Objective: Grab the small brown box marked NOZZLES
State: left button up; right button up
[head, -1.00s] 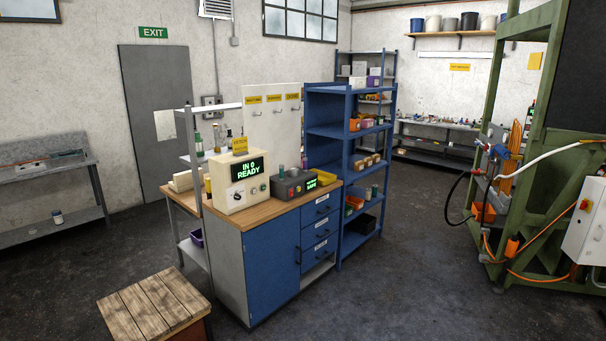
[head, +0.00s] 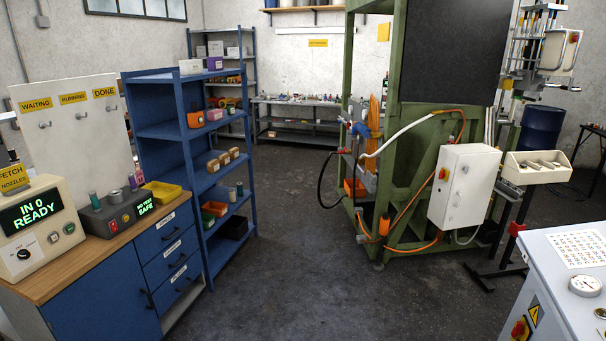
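A row of small brown boxes (head: 224,159) sits on a middle shelf of the blue shelving unit (head: 165,131), left of centre in the head view. Their labels are too small to read, so I cannot tell which one is marked NOZZLES. A yellow sign reading FETCH NOZZLES (head: 13,179) stands on the cream console (head: 38,228) at the far left. Neither of my grippers is in view.
The wooden-topped blue cabinet (head: 100,300) stands in front of the shelving, at left. Open dark floor (head: 300,270) lies right of the shelving. A green machine frame (head: 400,175) with hoses and a white box (head: 464,186) stands beyond. A grey console (head: 560,290) is at lower right.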

aim_at(234, 153)
jog(key=i+l+z, duration=0.1)
jog(key=i+z, duration=0.3)
jog(key=i, duration=1.55)
